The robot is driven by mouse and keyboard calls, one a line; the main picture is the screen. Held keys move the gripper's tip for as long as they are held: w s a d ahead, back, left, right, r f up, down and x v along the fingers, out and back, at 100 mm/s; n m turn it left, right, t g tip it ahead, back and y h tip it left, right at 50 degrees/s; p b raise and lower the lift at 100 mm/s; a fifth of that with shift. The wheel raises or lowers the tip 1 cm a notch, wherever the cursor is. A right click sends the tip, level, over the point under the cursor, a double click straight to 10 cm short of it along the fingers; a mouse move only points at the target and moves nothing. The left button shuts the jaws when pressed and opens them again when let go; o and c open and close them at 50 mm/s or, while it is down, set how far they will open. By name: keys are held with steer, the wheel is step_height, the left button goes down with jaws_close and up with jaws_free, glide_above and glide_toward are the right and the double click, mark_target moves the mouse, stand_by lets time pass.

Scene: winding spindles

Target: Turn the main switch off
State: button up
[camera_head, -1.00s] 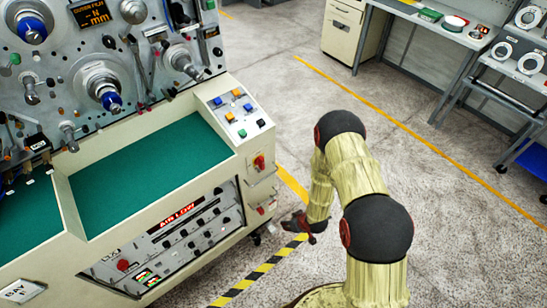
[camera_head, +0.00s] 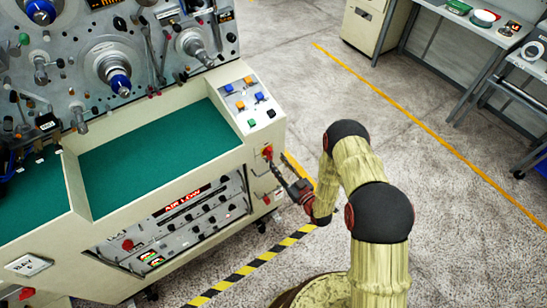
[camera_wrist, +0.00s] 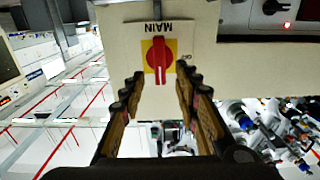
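The main switch (camera_head: 267,152) is a red rotary knob on the end panel of the cream machine cabinet. In the wrist view the red knob (camera_wrist: 159,62) sits on a yellow plate on a pale panel under the upside-down word MAIN. Its handle lies upright in that picture. My gripper (camera_wrist: 160,80) is open, with its fingers to the left and right of the knob's lower end. I cannot tell whether they reach around it; nothing is held. In the head view my gripper (camera_head: 279,172) points up at the switch from the lower right.
A sloped button panel (camera_head: 247,103) lies above the switch. The cabinet front carries a control panel (camera_head: 183,222) with an AIR LOW sign. A yellow-black floor stripe (camera_head: 250,268) runs beside the cabinet. Open floor lies to the right, with a workbench (camera_head: 475,33) at the back.

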mark_target(271, 155)
steer(key=shift+x, duration=2.35)
steer(key=c, duration=0.3)
steer(key=c, duration=0.4)
jaws_close()
